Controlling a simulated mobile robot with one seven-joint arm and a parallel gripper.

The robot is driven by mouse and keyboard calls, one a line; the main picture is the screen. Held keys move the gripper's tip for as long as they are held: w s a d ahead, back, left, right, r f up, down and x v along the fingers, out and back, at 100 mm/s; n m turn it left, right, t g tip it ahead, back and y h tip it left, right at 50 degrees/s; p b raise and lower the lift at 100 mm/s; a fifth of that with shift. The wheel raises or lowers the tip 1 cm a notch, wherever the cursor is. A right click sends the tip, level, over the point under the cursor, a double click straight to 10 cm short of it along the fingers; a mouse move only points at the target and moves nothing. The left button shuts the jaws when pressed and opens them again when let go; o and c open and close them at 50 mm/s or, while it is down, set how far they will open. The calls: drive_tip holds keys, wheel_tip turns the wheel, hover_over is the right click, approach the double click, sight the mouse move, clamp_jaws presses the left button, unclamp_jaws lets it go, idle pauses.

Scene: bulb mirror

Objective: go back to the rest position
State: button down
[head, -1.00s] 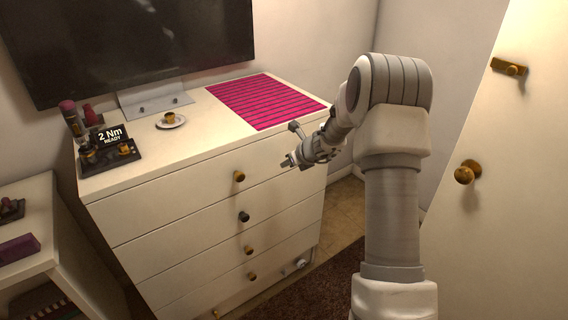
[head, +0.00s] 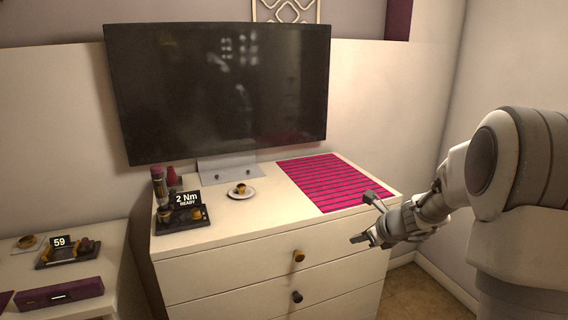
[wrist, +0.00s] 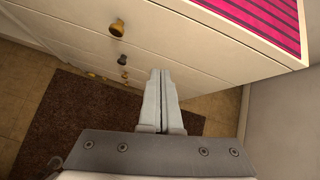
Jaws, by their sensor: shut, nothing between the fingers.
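My gripper (head: 362,239) is at the right in the head view, in front of the dresser's right front corner and a little below its top. In the wrist view my gripper (wrist: 161,72) has its two fingers together, with nothing between them. It is apart from the dresser (head: 235,262), as far as I can tell. My arm reaches in from the right edge of the head view.
The dresser top holds a striped pink mat (head: 330,182), a saucer (head: 241,193) with a small brass piece, a dark tray (head: 181,219) with a "2 Nm READY" display, and a television (head: 220,90). Drawer knobs (head: 298,256) stick out. A side table (head: 104,286) stands left. A brown rug (wrist: 75,120) lies below.

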drive_tip(key=s+a+r+n+g+p, duration=0.1)
drive_tip(key=s+a+r+n+p, duration=0.1)
drive_tip(key=s+a+r+n, duration=0.45)
drive_tip(key=s+a+r+n+g+p, duration=0.1)
drive_tip(key=s+a+r+n, duration=0.3)
drive_tip(key=s+r+n, duration=0.45)
drive_tip(key=s+r+n+h+p, duration=0.1)
drive_tip(key=s+r+n+p, duration=0.1)
drive_tip(key=s+n, duration=0.5)
drive_tip(key=s+d+r+n+h+p, duration=0.1)
drive_tip(key=s+r+n+h, duration=0.1)
drive_tip(key=s+n, duration=0.5)
drive_tip(key=s, duration=0.4)
drive_tip(key=shift+s+d+r+g+p, duration=0.15)
drive_tip(key=shift+d+g+p, duration=0.1)
drive_tip(key=shift+g+p, duration=0.15)
